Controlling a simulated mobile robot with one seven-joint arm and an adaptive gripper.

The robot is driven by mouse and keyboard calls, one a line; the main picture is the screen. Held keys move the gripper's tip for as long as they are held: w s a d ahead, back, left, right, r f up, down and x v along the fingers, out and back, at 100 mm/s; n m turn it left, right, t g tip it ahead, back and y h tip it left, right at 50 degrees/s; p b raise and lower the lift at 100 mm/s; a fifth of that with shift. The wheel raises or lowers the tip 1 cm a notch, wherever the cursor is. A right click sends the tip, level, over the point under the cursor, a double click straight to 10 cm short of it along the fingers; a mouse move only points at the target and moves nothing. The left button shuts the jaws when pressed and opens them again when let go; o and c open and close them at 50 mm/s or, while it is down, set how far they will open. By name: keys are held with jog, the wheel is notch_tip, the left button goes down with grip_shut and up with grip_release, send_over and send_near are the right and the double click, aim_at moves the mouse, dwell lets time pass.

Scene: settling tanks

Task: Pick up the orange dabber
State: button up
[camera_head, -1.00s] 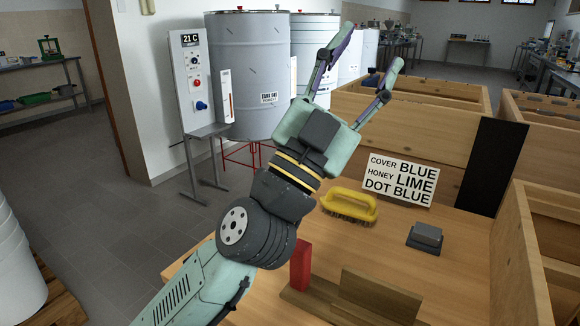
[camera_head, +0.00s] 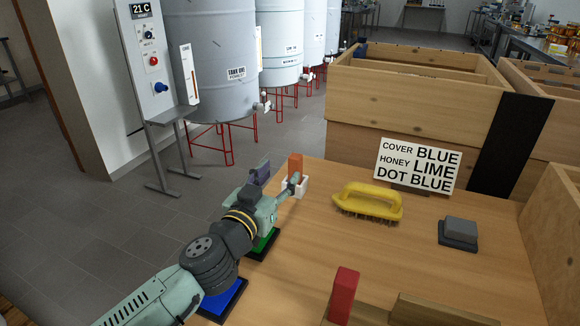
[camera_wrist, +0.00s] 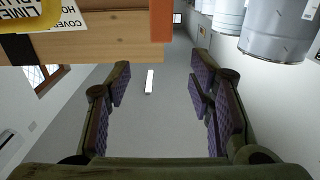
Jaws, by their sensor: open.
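The orange dabber (camera_head: 295,164) stands upright in a small white holder (camera_head: 302,190) at the table's far left edge. My gripper (camera_head: 279,174) is open and empty, low beside the dabber, with one finger overlapping the holder in the head view. In the wrist view an orange piece (camera_wrist: 162,20) shows at the top edge, in line with the gap between the open fingers (camera_wrist: 160,88) but above them in the picture. The dabber's lower part is hidden by the finger and the holder.
A green pad (camera_head: 262,245) and a blue pad (camera_head: 222,302) lie under my arm. A yellow brush (camera_head: 368,200), a grey block (camera_head: 459,230), a red block (camera_head: 343,294) and a lettered card (camera_head: 417,165) are to the right. Tanks stand behind.

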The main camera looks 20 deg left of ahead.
aim_at(293, 159)
jog(key=w+p, duration=0.1)
jog(key=w, duration=0.2)
jog(key=w+p, duration=0.1)
jog(key=w, duration=0.3)
jog(key=w+p, duration=0.1)
jog(key=w, duration=0.2)
jog(key=shift+w+d+f, duration=0.1)
jog(key=shift+w+f, duration=0.25)
jog(key=shift+f, duration=0.05)
grip_shut()
